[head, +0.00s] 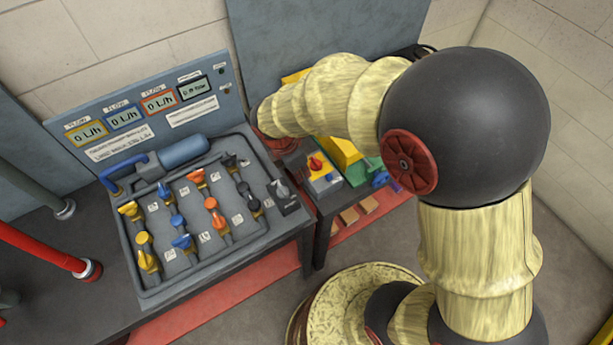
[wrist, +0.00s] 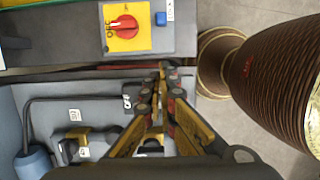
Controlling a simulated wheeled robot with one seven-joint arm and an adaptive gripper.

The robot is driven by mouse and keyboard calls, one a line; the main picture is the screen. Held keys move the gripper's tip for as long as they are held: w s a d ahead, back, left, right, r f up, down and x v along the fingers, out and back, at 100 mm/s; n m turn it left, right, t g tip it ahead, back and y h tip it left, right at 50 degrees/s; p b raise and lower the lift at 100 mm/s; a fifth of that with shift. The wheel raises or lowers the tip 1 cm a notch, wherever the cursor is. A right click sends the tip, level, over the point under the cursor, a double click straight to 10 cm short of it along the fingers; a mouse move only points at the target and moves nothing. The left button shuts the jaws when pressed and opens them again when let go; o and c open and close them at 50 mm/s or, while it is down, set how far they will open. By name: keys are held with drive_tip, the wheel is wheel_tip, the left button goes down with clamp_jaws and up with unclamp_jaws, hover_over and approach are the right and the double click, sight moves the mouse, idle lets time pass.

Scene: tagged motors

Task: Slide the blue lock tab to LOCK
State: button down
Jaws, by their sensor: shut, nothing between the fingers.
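My gripper cannot be made out clearly there.
The valve panel (head: 150,292) with several coloured handles stands left of the switch box. A grey-black lever (head: 281,189) is at its right edge. Yellow and green items (head: 341,152) stand right of the box. A brown ribbed cylinder (wrist: 265,75) fills the wrist view's right side.

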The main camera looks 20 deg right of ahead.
drive_tip(key=shift+v, duration=1.4)
drive_tip(key=s+d+r+m+t+y, duration=0.1)
drive_tip(key=s+d+r+m+t, duration=0.1)
drive_tip(key=s+r+m, duration=0.5)
drive_tip(key=s+d+r+m+t+y, duration=0.1)
drive_tip(key=s+d+r+m, duration=0.3)
drive_tip(key=r+m, duration=0.9)
drive_tip(key=s+m+t, duration=0.1)
drive_tip(key=s, duration=0.2)
drive_tip(key=shift+s+d+r+t+y, duration=0.2)
drive_tip(key=shift+s+d+t+y, duration=0.2)
